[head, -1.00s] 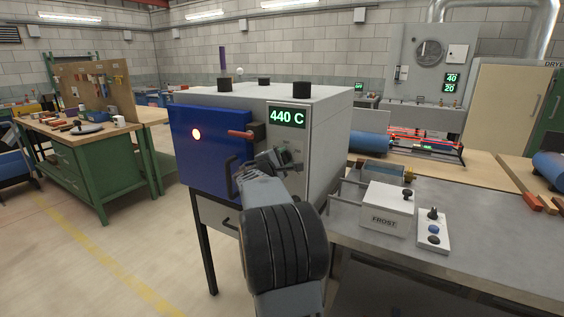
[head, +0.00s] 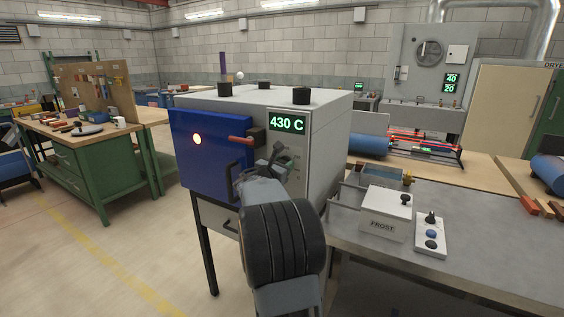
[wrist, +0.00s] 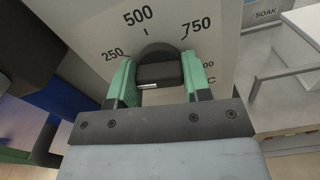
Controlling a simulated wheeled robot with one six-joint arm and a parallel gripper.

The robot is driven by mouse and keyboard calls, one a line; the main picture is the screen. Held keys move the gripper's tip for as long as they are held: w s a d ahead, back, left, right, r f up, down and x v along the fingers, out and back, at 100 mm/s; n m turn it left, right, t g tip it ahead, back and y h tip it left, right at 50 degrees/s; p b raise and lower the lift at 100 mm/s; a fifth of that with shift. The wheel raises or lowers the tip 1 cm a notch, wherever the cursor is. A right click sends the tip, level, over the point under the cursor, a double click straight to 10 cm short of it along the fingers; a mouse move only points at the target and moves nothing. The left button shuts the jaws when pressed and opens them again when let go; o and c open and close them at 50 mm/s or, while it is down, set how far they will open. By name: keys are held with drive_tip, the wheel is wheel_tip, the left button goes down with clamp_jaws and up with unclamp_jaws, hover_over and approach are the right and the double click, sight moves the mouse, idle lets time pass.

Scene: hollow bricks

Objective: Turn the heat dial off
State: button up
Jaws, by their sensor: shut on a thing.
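The black heat dial (wrist: 160,66) is on the grey front panel of the furnace (head: 322,150), seen in the wrist view. A printed scale around it reads 250, 500 and 750, with a partly covered mark at lower right. My gripper (wrist: 159,78) has its green fingers on either side of the dial, shut on it. A white mark shows on the dial's lower left. In the head view my gripper (head: 274,163) is against the panel and mostly hides the dial. The green display (head: 287,122) above reads 430 C.
The blue furnace door (head: 207,150) with a glowing round window and a red-handled latch (head: 243,140) is left of my gripper. A metal bench (head: 465,250) at right bears the FROST box (head: 385,215) and a small control box (head: 431,236). Floor at left is open.

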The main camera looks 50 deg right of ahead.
drive_tip(key=n+p, duration=0.3)
drive_tip(key=n, duration=0.2)
drive_tip(key=shift+r, duration=0.1)
drive_tip(key=shift+n+p, duration=1)
drive_tip(key=shift+n, duration=0.6)
drive_tip(key=o, duration=0.9)
drive_tip(key=b+v, duration=0.1)
drive_tip(key=v, duration=1.2)
drive_tip(key=shift+s+a, duration=0.1)
drive_tip(key=shift+a, duration=0.3)
